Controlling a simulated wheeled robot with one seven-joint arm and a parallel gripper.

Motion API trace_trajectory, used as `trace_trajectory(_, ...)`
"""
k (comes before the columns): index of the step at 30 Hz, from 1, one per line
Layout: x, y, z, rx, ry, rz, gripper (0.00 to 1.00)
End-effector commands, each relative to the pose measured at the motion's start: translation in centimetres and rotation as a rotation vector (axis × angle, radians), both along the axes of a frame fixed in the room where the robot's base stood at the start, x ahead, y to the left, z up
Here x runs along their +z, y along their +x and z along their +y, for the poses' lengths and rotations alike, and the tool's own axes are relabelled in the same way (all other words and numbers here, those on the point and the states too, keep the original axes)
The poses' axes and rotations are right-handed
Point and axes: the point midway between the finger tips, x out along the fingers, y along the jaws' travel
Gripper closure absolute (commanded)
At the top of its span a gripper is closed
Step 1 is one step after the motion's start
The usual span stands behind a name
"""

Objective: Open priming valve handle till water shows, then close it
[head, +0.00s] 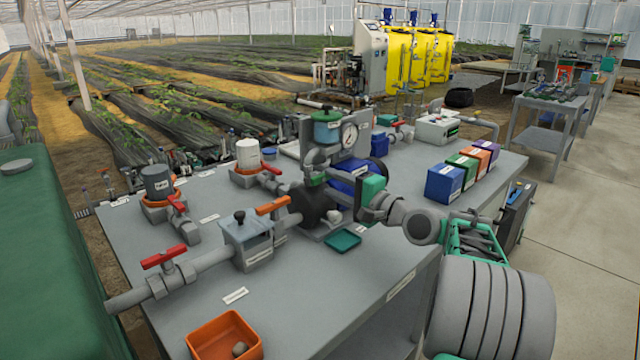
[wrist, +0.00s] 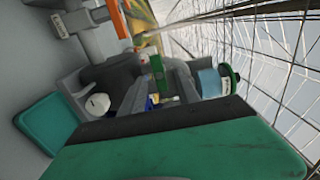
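The pump (head: 315,205) stands mid-bench, topped by a clear, blue-tinted priming pot (head: 327,130) with a dial gauge (head: 349,135) beside it. A small green handle (head: 317,178) sits below the pot; I take it as the priming valve handle. It also shows in the wrist view (wrist: 158,70), left of the pot (wrist: 215,82) in that turned picture. My gripper (head: 368,198) is right of the pump, at about handle height, and appears apart from the handle. Its green body (wrist: 180,152) fills the bottom of the wrist view.
A teal tray (head: 343,241) lies below my gripper, near a white knob (head: 333,214). Orange-handled (head: 273,205) and red-handled (head: 164,257) pipe valves stand left. Several coloured boxes (head: 445,183) stand right. An orange bin (head: 224,336) is at the front. The front bench surface is mostly clear.

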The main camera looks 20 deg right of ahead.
Motion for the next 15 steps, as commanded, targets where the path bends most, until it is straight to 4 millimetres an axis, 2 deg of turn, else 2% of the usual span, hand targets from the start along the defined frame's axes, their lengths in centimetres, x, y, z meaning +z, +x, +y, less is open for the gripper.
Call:
trace_trajectory(3,-0.2,2.3,1.1,0.003,-0.001,0.001,0.62)
trace_trajectory(6,-0.2,3.6,1.5,0.001,-0.002,0.001,0.62)
trace_trajectory(9,-0.1,4.3,1.7,-0.001,-0.003,0.001,0.62)
trace_trajectory(15,-0.1,4.4,1.8,-0.002,-0.003,0.001,0.62)
